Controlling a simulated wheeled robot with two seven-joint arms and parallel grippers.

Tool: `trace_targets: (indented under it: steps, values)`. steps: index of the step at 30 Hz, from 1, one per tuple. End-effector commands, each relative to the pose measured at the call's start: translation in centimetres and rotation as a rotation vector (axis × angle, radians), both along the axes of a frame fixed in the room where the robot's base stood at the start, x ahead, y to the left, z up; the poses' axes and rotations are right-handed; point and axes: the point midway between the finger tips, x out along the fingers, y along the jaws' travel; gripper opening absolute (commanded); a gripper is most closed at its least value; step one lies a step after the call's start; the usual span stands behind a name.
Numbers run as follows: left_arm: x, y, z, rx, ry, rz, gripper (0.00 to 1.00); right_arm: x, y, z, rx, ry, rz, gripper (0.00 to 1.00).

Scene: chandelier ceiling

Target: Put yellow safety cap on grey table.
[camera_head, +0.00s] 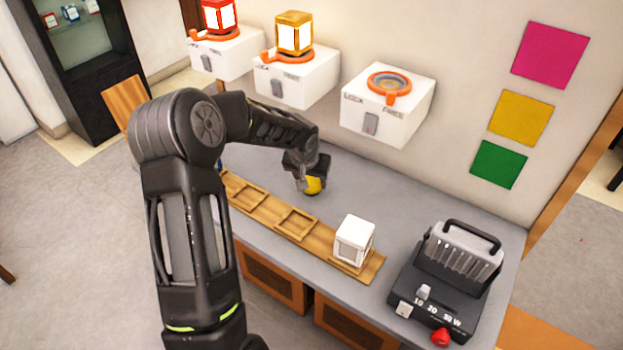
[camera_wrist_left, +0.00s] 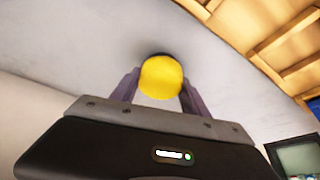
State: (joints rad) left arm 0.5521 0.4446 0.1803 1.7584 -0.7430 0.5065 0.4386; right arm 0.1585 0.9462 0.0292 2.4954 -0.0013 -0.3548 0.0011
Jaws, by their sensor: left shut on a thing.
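The yellow safety cap (camera_head: 313,185) is between the fingers of my left gripper (camera_head: 308,188), low over the grey table (camera_head: 375,195), behind the wooden tray. My left gripper is shut on the cap. In the left wrist view the round yellow cap (camera_wrist_left: 161,77) sits between the two fingertips of the left gripper (camera_wrist_left: 160,85), with a dark shadow by its far edge on the grey surface. I cannot tell whether the cap touches the table. My right gripper is not in view.
A wooden tray (camera_head: 297,222) with square frames runs along the front, with a white cube (camera_head: 354,240) at its right end. A black device (camera_head: 447,280) stands at the right. White wall boxes (camera_head: 387,115) hang above; two carry red and yellow lamps (camera_head: 294,33). The table's back middle is clear.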

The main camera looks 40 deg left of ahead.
Motion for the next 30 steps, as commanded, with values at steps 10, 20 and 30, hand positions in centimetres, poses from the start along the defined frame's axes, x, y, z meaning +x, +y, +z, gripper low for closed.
trace_targets:
  steps: [10, 20, 30]
  values:
    - [0.0, 0.0, -0.1, 0.0, 0.0, 0.0, 0.75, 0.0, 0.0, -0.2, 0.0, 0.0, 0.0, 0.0]
    - [0.0, 0.0, 0.4, 0.0, 0.0, 0.0, 0.75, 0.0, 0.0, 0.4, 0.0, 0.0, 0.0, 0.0]
    - [-1.9, -0.6, 5.2, 0.003, -0.003, 0.001, 0.75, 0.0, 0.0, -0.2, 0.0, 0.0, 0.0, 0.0]
